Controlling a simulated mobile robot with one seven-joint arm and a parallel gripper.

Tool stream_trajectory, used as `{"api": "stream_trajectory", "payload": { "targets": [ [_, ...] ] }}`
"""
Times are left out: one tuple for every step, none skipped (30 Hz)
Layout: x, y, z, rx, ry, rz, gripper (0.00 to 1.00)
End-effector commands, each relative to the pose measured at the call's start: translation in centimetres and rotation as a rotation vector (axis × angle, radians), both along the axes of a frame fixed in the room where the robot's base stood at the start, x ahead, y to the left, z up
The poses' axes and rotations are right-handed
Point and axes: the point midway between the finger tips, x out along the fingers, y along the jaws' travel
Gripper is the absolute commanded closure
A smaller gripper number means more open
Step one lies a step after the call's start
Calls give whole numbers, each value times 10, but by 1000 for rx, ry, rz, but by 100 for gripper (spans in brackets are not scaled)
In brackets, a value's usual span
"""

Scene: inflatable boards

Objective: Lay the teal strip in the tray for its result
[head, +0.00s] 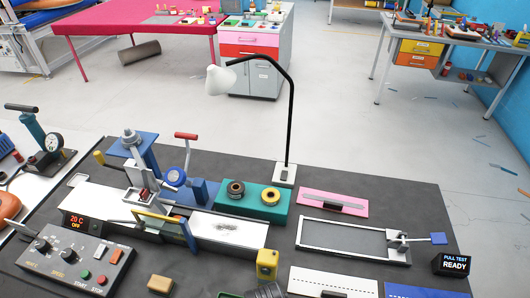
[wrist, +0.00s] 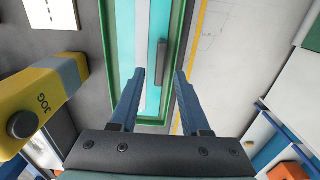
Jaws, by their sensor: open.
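In the wrist view, a long green-rimmed tray (wrist: 112,84) runs away from me. Teal surfaces and a pale lengthwise band show inside the rim; the teal strip (wrist: 153,100) appears to lie there, carrying a dark grey bar (wrist: 162,62). I cannot tell exactly where strip ends and tray floor begins. My gripper (wrist: 160,76) is open, its blue fingers pointing over the tray, one on each side of the strip's near part. Nothing shows held between them. The head view shows neither my gripper clearly nor this tray.
A yellow JOG box (wrist: 45,100) stands close on the left in the wrist view. The head view shows a dark bench with a lamp (head: 288,110), a pink strip board (head: 350,206), a metal frame (head: 301,234) and a PULL TEST READY display (head: 453,264).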

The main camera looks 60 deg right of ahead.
Motion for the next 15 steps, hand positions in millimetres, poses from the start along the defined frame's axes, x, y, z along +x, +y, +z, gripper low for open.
{"api": "stream_trajectory", "payload": {
  "targets": [
    [1,-1,12,-3,-4,0,53],
    [1,-1,19,-3,-4,0,53],
    [1,-1,27,-3,-4,0,53],
    [1,0,33,-2,-3,0,53],
    [1,-1,40,-3,-5,0,53],
    [1,-1,48,-3,-4,0,53],
    [1,0,54,-2,-3,0,53],
    [1,0,59,-2,-3,0,53],
    [1,0,65,-2,-3,0,53],
    [1,0,69,-1,-2,0,53],
    [1,0,73,-1,-2,0,53],
    [0,0,77,-1,-1,0,53],
    [1,0,80,-1,-1,0,53],
    [0,0,82,-1,-1,0,53],
    [0,0,84,0,0,0,53]
  ]
}}
